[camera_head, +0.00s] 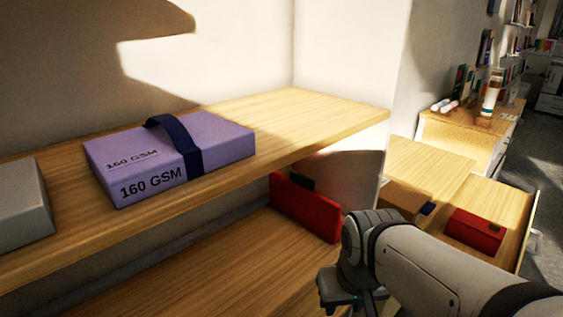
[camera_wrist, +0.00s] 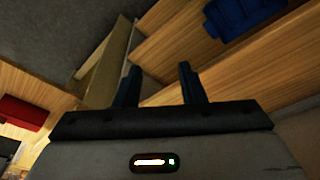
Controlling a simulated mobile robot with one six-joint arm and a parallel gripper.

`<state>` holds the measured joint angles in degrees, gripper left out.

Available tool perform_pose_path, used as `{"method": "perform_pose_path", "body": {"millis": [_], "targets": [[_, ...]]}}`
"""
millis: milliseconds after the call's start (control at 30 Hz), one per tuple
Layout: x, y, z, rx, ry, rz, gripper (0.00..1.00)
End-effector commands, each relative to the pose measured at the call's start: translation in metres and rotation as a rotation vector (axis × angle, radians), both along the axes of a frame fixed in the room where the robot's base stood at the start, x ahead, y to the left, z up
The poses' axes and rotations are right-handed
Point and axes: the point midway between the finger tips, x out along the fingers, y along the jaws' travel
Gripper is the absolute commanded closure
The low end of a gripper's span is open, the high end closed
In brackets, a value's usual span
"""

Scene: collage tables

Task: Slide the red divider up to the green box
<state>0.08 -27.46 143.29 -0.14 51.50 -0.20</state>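A red upright panel, which looks like the red divider (camera_head: 306,210), stands on the lower wooden shelf in the head view, with a small dark piece behind its top edge. My arm partly covers its right end. No green box shows in either view. My gripper (camera_wrist: 161,78) shows in the wrist view with its two dark fingers apart and nothing between them. In the head view my wrist is in front of the shelf, right of and nearer than the red panel; the fingertips are not clear there.
A purple "160 GSM" box (camera_head: 170,160) with a dark strap and a grey box (camera_head: 22,203) lie on the upper shelf (camera_head: 310,112). The lower shelf (camera_head: 215,265) is bare left of the panel. A red box (camera_head: 474,232) lies at right. The wrist view shows a blue object (camera_wrist: 240,15).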

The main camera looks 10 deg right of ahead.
Motion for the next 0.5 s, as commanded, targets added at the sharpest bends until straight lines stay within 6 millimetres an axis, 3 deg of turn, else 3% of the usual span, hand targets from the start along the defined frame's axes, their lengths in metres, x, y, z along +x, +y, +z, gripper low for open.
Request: {"method": "perform_pose_path", "body": {"millis": [367,500], "targets": [[0.001,0.001,0.001,0.011,0.003,-0.012,0.64],[0.014,0.015,0.007,0.123,0.040,-0.122,0.64]]}}
